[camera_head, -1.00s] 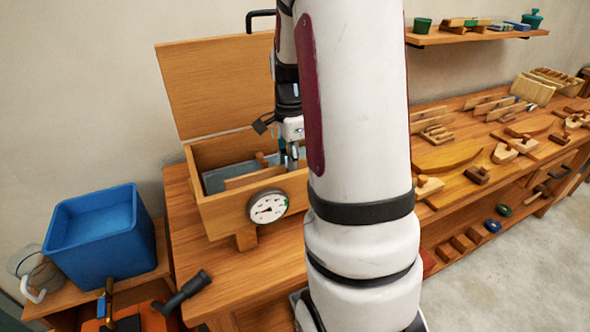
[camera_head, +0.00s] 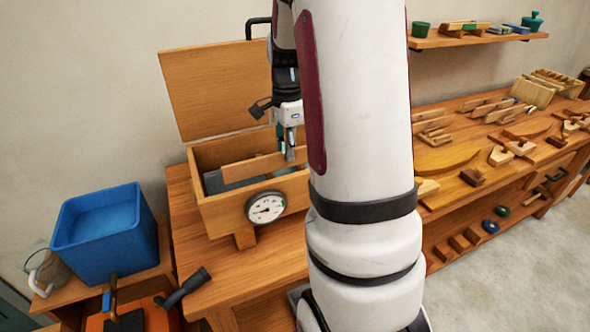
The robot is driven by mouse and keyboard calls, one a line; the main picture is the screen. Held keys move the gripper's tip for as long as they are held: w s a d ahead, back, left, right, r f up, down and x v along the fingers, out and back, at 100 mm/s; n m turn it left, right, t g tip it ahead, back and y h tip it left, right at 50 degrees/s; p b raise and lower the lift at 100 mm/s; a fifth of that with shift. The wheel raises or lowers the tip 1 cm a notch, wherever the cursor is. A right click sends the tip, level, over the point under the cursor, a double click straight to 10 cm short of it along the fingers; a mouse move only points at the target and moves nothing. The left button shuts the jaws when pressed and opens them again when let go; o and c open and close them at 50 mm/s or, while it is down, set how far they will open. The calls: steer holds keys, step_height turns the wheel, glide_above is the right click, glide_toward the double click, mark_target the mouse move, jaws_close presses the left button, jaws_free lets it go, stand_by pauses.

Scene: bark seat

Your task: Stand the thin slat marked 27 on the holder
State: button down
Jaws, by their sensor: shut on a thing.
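My gripper (camera_head: 289,155) is shut on a thin wooden slat (camera_head: 247,168), gripping it near its right end. The slat is long, pale brown and roughly level, on edge at the top of the open wooden box with a round dial. Its lower edge is close to a grey piece inside the box, and I cannot tell whether they touch. No number can be read on it. Wooden holders with upright slats (camera_head: 492,108) stand on the bench at the right; which one is the task's holder cannot be told. My arm hides the middle.
The box's front wall (camera_head: 222,212) carries a dial (camera_head: 265,208); its lid (camera_head: 215,85) stands open behind. A blue tub (camera_head: 100,235) is at the left. The right bench holds a curved wooden piece (camera_head: 448,158) and several small blocks. A shelf (camera_head: 475,38) hangs above.

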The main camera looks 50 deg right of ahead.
steer(key=shift+r+p, duration=1.7)
steer(key=shift+r, duration=2.55)
